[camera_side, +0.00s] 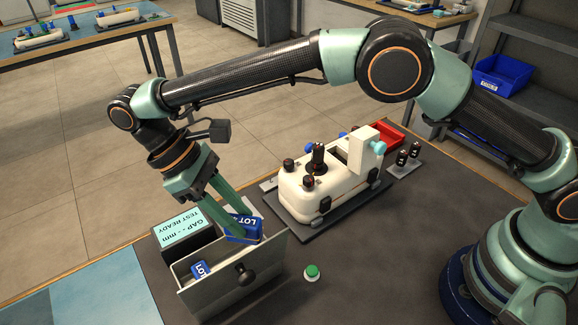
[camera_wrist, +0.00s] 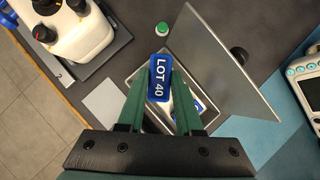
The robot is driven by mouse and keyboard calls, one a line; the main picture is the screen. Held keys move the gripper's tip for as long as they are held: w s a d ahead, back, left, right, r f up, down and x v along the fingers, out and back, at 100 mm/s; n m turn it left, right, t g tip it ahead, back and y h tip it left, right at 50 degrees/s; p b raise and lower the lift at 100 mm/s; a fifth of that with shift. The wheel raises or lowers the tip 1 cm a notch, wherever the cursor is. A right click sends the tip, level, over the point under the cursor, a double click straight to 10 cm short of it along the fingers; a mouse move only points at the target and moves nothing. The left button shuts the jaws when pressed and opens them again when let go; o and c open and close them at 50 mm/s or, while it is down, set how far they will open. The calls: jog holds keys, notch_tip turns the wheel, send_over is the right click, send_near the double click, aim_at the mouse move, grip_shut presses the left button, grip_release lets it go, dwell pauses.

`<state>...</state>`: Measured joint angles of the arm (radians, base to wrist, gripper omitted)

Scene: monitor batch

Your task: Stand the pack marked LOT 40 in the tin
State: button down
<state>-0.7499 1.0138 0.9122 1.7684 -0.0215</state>
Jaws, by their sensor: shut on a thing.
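My gripper (camera_side: 238,236) is shut on a blue pack (camera_side: 241,223), whose label reads LOT 40 in the wrist view (camera_wrist: 159,78). The fingers hold it by its two sides, over or in the far end of a grey tin (camera_side: 180,270). The tin's rim also shows in the wrist view (camera_wrist: 134,76). Its raised panel with a black knob (camera_side: 245,275) hides the pack's lower end in the side view, so I cannot tell whether it touches the floor. A second blue-and-white pack (camera_side: 201,270) leans inside the tin, its label partly hidden.
A black display box (camera_side: 183,232) reading GAP - mm TEST READY stands behind the tin. A green button (camera_side: 312,272) lies to the right. A white machine with black knobs (camera_side: 325,185) stands farther back. The dark table between the button and my base is clear.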

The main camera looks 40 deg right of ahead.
jog(key=shift+s+a+f, duration=0.15)
jog(key=shift+a+f, duration=0.05)
jog(key=shift+f, duration=3.3)
jog(key=shift+f, duration=0.6)
jog(key=c, duration=0.5)
grip_release()
jog(key=shift+r, duration=0.1)
jog(key=v, duration=0.7)
